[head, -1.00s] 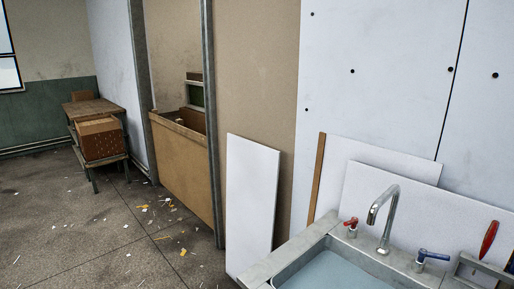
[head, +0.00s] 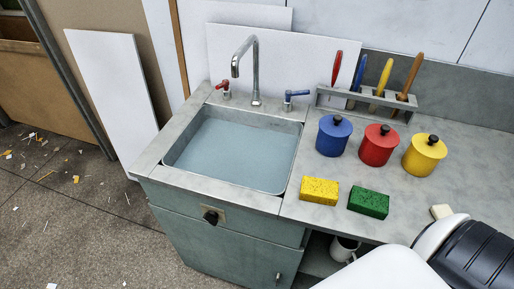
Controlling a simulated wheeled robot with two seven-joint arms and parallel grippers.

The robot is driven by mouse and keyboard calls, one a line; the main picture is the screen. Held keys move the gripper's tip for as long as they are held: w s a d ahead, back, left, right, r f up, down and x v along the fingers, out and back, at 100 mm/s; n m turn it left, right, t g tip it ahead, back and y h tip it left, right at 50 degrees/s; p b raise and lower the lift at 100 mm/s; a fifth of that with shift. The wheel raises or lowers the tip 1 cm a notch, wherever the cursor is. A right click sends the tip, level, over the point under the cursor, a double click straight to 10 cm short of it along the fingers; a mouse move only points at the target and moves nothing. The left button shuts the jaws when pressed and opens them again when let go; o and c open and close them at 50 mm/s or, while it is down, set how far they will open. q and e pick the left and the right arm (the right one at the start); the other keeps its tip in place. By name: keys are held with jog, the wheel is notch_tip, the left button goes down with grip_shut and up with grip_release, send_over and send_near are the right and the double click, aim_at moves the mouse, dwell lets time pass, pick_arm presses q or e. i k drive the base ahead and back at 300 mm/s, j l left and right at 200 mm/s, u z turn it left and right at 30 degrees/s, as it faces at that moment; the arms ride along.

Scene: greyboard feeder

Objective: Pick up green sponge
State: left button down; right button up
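The green sponge (head: 368,202) is a dark green block lying flat on the grey counter (head: 308,217), near its front edge. A yellow sponge (head: 320,190) lies just to its left, a small gap apart. Neither gripper shows in the head view. A white and black part of my own arm fills the lower right corner, to the right of and nearer than the green sponge. Nothing covers the green sponge.
A sink (head: 238,150) with a faucet (head: 254,70) is left of the sponges. Blue (head: 333,137), red (head: 378,147) and yellow (head: 424,157) lidded pots stand behind them. A rack (head: 365,103) holds brushes. A pale block (head: 441,211) lies right. A mug (head: 343,248) sits under the counter.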

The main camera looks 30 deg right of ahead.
aim_at(369, 203)
jog(key=z, duration=0.4)
jog(key=k+l+z, duration=0.1)
jog(key=z, duration=0.3)
jog(key=l+z, duration=0.2)
jog(key=z, duration=0.2)
jog(key=l+z, duration=0.1)
jog(key=z, duration=0.3)
jog(key=k+l, duration=0.05)
